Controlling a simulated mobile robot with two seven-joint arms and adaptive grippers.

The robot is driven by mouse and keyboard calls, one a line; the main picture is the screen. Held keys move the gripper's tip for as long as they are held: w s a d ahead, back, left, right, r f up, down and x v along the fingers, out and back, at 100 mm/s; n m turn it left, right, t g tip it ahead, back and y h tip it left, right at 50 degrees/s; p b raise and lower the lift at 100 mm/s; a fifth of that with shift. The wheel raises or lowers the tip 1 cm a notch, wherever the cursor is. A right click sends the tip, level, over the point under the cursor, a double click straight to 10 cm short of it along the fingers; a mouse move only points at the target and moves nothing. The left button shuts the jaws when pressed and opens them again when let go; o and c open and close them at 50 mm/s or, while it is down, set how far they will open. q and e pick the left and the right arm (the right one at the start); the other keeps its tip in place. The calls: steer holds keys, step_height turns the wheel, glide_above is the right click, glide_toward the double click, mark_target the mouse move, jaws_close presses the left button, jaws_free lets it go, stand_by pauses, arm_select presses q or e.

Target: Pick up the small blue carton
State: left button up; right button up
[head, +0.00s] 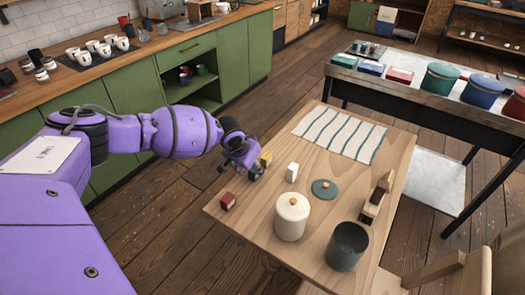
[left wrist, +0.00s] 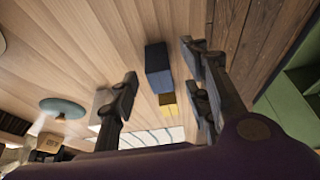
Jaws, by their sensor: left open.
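The small blue carton (left wrist: 159,80) shows in the left wrist view, standing on the wooden table between my left gripper's spread fingers (left wrist: 160,82). It is dark blue with a shaded side, and I cannot tell whether a finger touches it. In the head view my left gripper (head: 242,165) is low over the table's left edge and hides most or all of the blue carton. The gripper is open. A yellow carton (head: 265,158) stands right beside it and also shows just past the blue one in the wrist view (left wrist: 168,104). My right gripper is in neither view.
A red carton (head: 228,201) and a white carton (head: 292,172) stand nearby. A cream lidded canister (head: 291,216), teal lid (head: 324,189), dark cup (head: 347,246), wooden holder (head: 375,200) and striped cloth (head: 340,134) occupy the table. Green cabinets (head: 136,95) line the left.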

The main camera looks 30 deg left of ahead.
arm_select(q)
steer(key=shift+x, duration=1)
steer(key=shift+r, duration=0.1)
steer(key=shift+c, duration=0.2)
jaws_close()
